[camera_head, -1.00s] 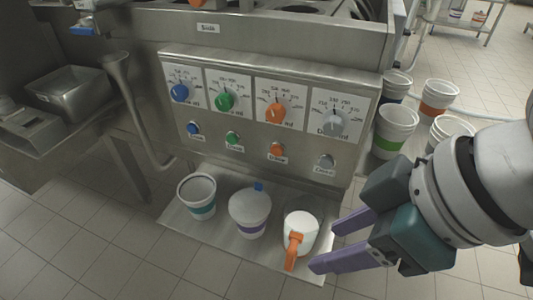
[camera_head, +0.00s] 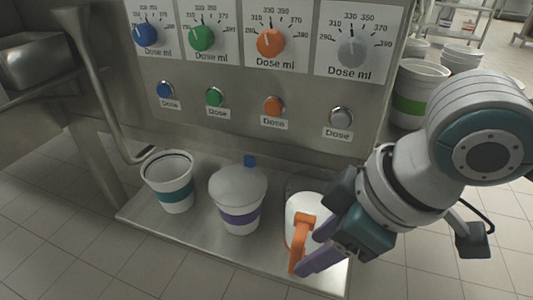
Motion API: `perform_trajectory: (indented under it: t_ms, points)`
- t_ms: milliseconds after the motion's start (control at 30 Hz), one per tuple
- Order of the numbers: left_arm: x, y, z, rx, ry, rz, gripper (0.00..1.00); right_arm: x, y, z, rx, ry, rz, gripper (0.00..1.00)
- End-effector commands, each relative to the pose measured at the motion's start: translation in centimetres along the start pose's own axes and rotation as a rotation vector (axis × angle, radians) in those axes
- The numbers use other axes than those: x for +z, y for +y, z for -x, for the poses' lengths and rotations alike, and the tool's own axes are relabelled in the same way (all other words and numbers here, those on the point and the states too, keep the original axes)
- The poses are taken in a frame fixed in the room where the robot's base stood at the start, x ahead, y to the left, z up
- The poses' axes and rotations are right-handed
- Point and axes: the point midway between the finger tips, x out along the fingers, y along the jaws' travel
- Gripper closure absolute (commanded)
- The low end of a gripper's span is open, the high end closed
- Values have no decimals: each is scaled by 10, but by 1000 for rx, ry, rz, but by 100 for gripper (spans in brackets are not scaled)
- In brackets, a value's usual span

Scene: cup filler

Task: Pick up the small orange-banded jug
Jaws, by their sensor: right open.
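A small white jug with an orange handle (camera_head: 302,209) stands upright at the right end of the metal shelf (camera_head: 190,227). No orange band on its body can be made out. My right gripper (camera_head: 309,252) is open beside the jug, reaching in from the right. Its purple fingers are close to the handle, one partly in front of the jug's right side. I cannot tell whether they touch it. My left gripper is not in view.
Dose knobs and buttons line the panel (camera_head: 310,95) behind. A green-banded tub (camera_head: 412,95) stands at the right behind my arm.

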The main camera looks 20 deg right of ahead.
Motion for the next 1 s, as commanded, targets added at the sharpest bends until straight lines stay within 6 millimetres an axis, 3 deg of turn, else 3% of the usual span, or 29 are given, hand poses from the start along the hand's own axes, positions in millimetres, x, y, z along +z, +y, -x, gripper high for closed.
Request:
perform_trajectory:
  t_ms: [33, 200, 500, 1000]
  points:
    - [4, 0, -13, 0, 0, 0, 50, 0, -3, -15, -2, 1, 0, 46]
    - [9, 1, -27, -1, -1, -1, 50, -2, -5, -38, 0, 0, 0, 46]
    - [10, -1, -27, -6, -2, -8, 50, -3, -4, -40, 1, 0, 1, 46]
    - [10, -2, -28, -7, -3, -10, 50, -3, -4, -40, 1, -1, 0, 100]
